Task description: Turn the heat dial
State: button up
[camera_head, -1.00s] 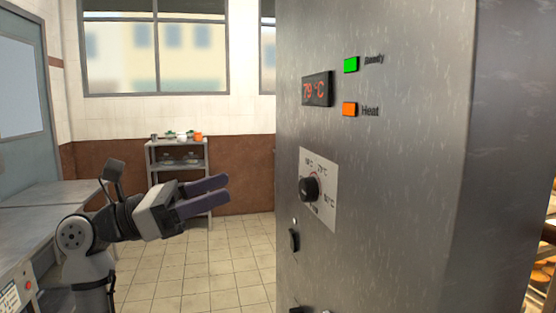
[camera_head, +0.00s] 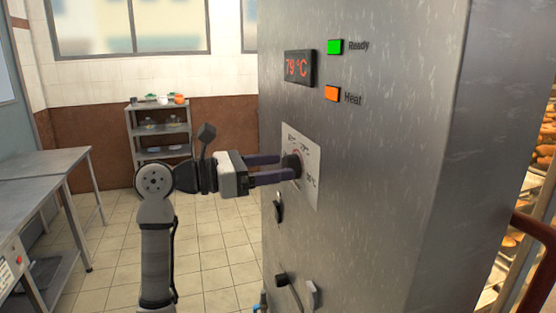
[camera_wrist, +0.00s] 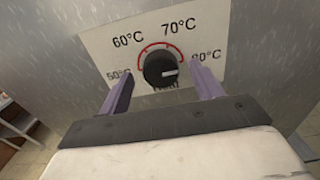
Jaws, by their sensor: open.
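The heat dial is a black round knob (camera_head: 291,167) on a white scale plate (camera_head: 309,189) on the front of the steel cabinet (camera_head: 350,190). In the wrist view the knob (camera_wrist: 160,68) has a white pointer mark turned to the right, towards the right-hand label. The display (camera_head: 299,67) reads 79 °C.
A green Ready light (camera_head: 335,47) and an orange Heat light (camera_head: 333,93) are above the dial. A black switch (camera_head: 279,206) and other controls sit below it. A steel table (camera_head: 40,165) stands left, a shelf rack (camera_head: 160,130) behind. Floor between is clear.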

jog(key=shift+w+d, duration=0.2)
jog(key=shift+d, duration=0.4)
jog(key=c, duration=1)
